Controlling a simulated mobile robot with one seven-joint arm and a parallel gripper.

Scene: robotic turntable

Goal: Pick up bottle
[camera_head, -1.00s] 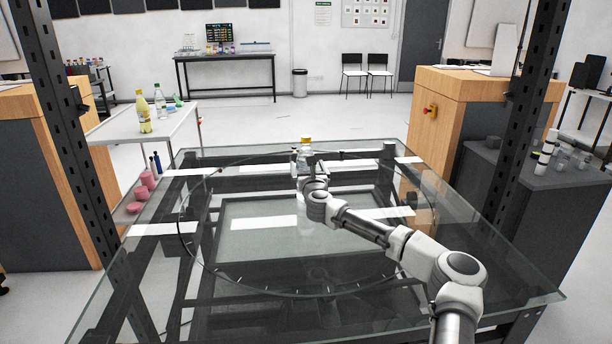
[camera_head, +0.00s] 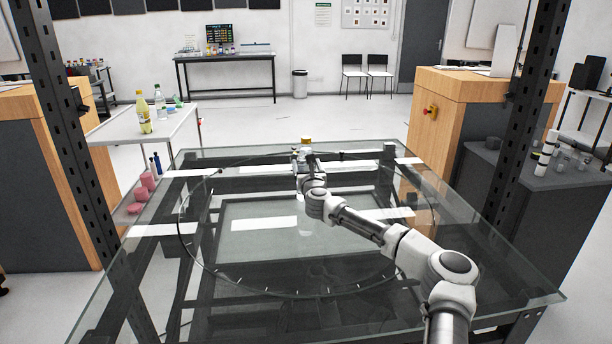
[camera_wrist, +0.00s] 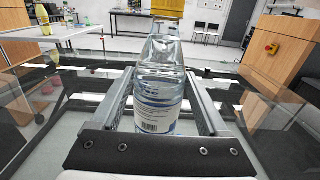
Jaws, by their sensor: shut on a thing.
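A clear bottle (camera_wrist: 160,82) with a yellow-orange cap and a white and blue label stands upright between my gripper's two fingers in the wrist view. In the head view the bottle's cap (camera_head: 306,141) shows above my gripper, and most of its body is hidden behind my wrist. My gripper (camera_wrist: 163,100) is shut on the bottle, with one finger along each side. It is over the far part of the glass table (camera_head: 260,283). I cannot tell whether the bottle's base touches the glass.
A white side table (camera_head: 135,128) at the left holds a yellow bottle (camera_head: 143,113) and other bottles. Pink round items (camera_head: 141,192) sit lower at the left. Dark metal posts (camera_head: 520,115) rise on both sides. The rest of the glass top is clear.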

